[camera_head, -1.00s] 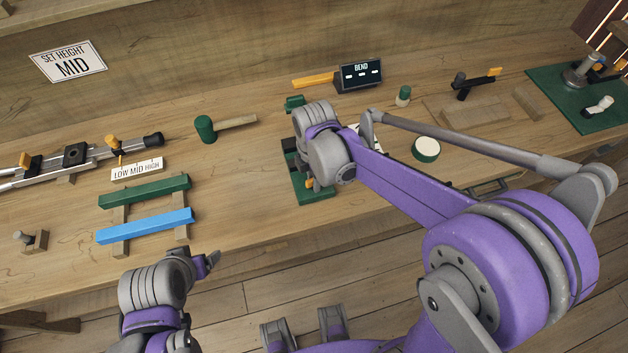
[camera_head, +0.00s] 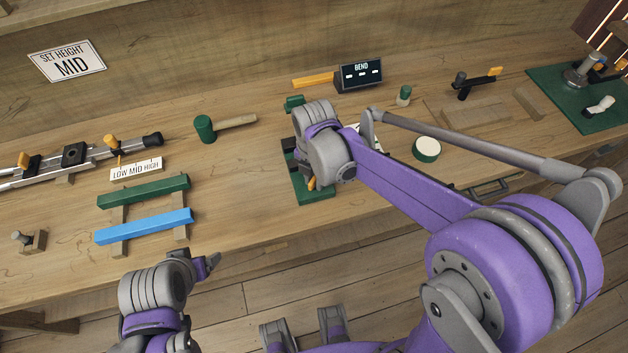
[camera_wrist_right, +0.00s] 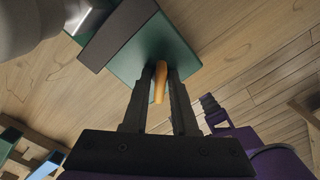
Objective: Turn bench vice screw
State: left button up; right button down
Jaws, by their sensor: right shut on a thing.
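The bench vice (camera_head: 318,192) is dark green and stands near the front edge of the bench. My right arm hides much of it in the head view. Its orange screw handle (camera_head: 311,184) shows low beside my right wrist. In the right wrist view, my right gripper (camera_wrist_right: 161,74) has its two black fingers on either side of the orange handle (camera_wrist_right: 159,86) and is shut on it. The vice's green base (camera_wrist_right: 150,45) lies just beyond the fingertips. My left gripper (camera_head: 212,262) is in front of the bench, away from the vice; its jaw opening is unclear.
A green mallet (camera_head: 205,129) lies left of the vice. A blue bar (camera_head: 145,226) and a green bar (camera_head: 145,191) rest on supports farther left. A dark BEND display (camera_head: 359,75) stands behind the vice. A round green-and-white pot (camera_head: 426,149) stands to its right.

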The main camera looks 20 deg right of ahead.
aim_at(314, 179)
jog(key=shift+n, duration=0.8)
jog(key=n, duration=0.4)
jog(key=c, duration=1)
grip_release()
jog(key=shift+o, duration=0.2)
jog(key=shift+r, duration=0.15)
jog(key=shift+r+p, duration=1.4)
jog(key=shift+r, duration=1.05)
jog(key=shift+f, duration=0.1)
